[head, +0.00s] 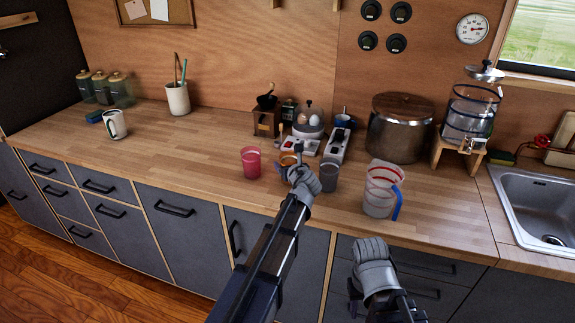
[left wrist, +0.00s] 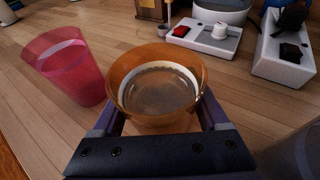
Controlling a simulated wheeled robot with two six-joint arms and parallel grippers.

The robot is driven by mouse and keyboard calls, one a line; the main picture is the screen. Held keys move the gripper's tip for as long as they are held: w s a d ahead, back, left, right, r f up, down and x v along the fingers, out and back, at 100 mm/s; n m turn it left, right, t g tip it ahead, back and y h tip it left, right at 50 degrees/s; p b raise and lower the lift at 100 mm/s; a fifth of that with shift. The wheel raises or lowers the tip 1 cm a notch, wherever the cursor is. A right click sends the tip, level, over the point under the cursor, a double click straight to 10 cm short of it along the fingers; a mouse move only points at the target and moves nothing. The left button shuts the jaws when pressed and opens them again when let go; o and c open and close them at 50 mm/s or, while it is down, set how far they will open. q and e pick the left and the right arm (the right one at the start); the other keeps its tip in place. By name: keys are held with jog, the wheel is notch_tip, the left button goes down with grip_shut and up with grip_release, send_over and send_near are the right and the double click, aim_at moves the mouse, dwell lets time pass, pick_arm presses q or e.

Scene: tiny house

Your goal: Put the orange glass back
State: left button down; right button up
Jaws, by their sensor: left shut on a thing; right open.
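The orange glass (left wrist: 155,88) stands between the two fingers of my left gripper (left wrist: 160,115) in the left wrist view, and the fingers are shut on it. In the head view only part of the orange glass (head: 287,159) shows past my left gripper (head: 293,168), above the worktop near its front edge. Its base is hidden, so I cannot tell whether it touches the wood. My right gripper (head: 371,246) is open and empty, in front of the drawers below the worktop edge.
A pink glass (head: 251,163) stands left of the orange one, and a grey glass (head: 329,174) right. A clear jug (head: 379,190) with a blue handle is further right. White stands (head: 335,146) and a pot (head: 400,128) are behind. The worktop's left half (head: 190,145) is mostly clear.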

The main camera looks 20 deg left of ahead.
pick_arm(q)
jog(key=shift+f, duration=0.15)
grip_release()
jog(key=shift+r, duration=0.2)
jog(key=shift+s+d+r, duration=0.15)
jog(key=shift+s+r, duration=0.05)
jog(key=shift+s, duration=0.1)
jog(key=p+v, duration=0.4)
jog(key=v, duration=0.7)
jog(key=shift+s+d, duration=0.1)
jog(key=shift+d, duration=0.05)
